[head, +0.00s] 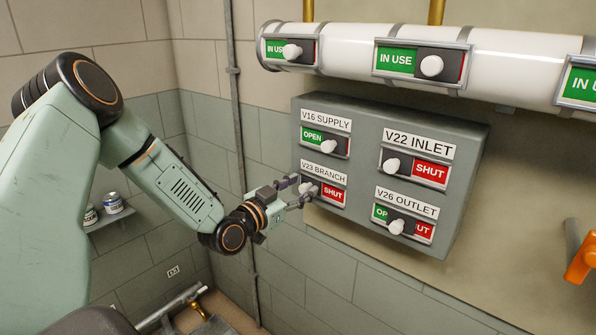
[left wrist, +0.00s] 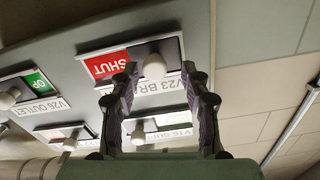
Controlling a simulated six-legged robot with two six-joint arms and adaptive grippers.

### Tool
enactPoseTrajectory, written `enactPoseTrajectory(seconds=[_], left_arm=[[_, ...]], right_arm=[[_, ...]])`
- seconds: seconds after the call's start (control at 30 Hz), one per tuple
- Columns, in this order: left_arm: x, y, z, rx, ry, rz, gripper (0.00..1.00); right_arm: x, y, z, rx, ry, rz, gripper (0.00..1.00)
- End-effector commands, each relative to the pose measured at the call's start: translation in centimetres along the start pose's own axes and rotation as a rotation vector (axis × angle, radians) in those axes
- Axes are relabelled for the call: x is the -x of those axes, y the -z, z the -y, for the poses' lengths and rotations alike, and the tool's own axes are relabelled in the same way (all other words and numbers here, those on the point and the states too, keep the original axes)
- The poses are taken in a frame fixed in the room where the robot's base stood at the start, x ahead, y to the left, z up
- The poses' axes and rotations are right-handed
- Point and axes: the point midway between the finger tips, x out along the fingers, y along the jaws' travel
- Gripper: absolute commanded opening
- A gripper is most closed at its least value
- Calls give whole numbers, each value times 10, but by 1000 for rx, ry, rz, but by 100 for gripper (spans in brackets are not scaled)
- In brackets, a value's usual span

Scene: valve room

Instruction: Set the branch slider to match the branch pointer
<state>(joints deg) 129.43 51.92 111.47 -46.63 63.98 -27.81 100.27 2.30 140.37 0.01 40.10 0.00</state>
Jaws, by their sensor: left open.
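The branch slider (head: 330,194) is the lower left slider on the grey panel, under the label V23 BRANCH (head: 323,172). Its white knob (head: 307,188) is at the left end, and the red SHUT field shows to its right. My left gripper (head: 297,191) is open at the knob. In the left wrist view the picture is turned over; the knob (left wrist: 154,67) shows between the two fingertips, with gaps on both sides, and the red SHUT field (left wrist: 105,64) lies to its left. I cannot make out a branch pointer. My right gripper is not in view.
The panel (head: 367,190) also bears the V16 SUPPLY slider (head: 325,140), V22 INLET slider (head: 413,169) and V26 OUTLET slider (head: 403,223). A white pipe (head: 345,48) with IN USE sliders runs above. An orange handle (head: 581,257) is far right. Cans (head: 112,202) stand on a wall shelf.

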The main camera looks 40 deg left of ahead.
Motion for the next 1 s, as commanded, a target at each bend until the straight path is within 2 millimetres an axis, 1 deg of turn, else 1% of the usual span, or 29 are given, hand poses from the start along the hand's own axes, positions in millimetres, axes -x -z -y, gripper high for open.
enactPoseTrajectory(seconds=[0.03, 0.3, 0.6, 0.8, 1.0], left_arm=[[0, 8, 3, 4, 4, -5, 47], [0, 43, 9, 6, 2, -7, 47], [0, 76, 16, 4, 3, -4, 47], [0, 87, 18, 3, 2, -2, 47], [0, 88, 18, 1, -1, 0, 47]], right_arm=[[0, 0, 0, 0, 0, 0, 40], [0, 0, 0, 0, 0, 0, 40], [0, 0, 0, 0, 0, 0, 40], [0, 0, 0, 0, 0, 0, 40], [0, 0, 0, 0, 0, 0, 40]])
